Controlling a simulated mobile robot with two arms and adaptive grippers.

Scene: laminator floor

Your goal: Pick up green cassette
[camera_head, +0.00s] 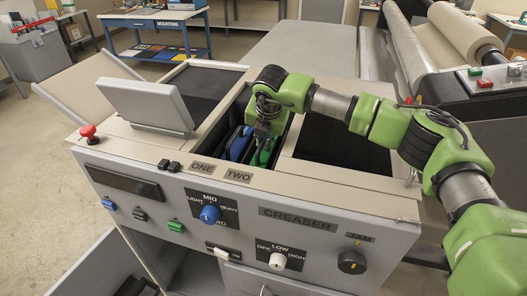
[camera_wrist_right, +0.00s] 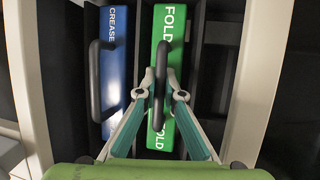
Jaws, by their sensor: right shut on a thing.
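The green cassette (camera_wrist_right: 168,38), lettered FOLD, sits in its slot in the top of the creaser machine (camera_head: 240,187). It has a dark loop handle. In the head view a strip of the green cassette (camera_head: 266,152) shows below my right gripper (camera_head: 262,132). In the wrist view my right gripper (camera_wrist_right: 159,85) has its two fingers closed around the handle of the green cassette. My left gripper is in neither view.
A blue cassette (camera_wrist_right: 116,60) lettered CREASE stands just left of the green one, with its own handle. A raised grey display (camera_head: 146,106) and a red stop button (camera_head: 88,131) are on the machine's left. Rollers (camera_head: 420,50) stand behind right.

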